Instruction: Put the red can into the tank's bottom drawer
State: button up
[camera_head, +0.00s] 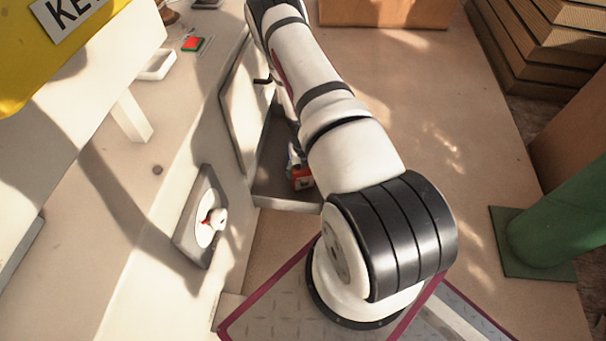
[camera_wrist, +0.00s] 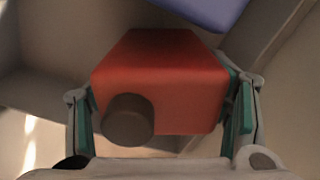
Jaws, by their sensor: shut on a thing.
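In the wrist view the red can (camera_wrist: 165,85), a boxy body with a dark round cap (camera_wrist: 128,120), sits between the green-padded fingers of my gripper (camera_wrist: 165,110). The fingers are shut on its two sides. In the head view a grey open compartment (camera_head: 272,170), apparently the drawer, stands out low beside the white tank body (camera_head: 170,200). A small red item with white and blue parts (camera_head: 301,179) shows there beside my arm; I cannot tell whether it is the held can. My arm hides the gripper in the head view. Contact between can and drawer floor is unclear.
A blue object (camera_wrist: 205,8) and a grey wall edge (camera_wrist: 268,40) lie close beyond the can in the wrist view. A round fitting with a red-and-white knob (camera_head: 212,220) is on the tank. A green post (camera_head: 560,220) stands right; floor between is clear.

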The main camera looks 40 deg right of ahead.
jog(key=shift+f, duration=0.25)
jog(key=shift+f, duration=0.1)
jog(key=o, duration=1.7)
jog(key=shift+c, duration=0.2)
notch_tip(320, 180, up, 12)
jog(key=p, duration=0.5)
jog(key=shift+r, duration=0.2)
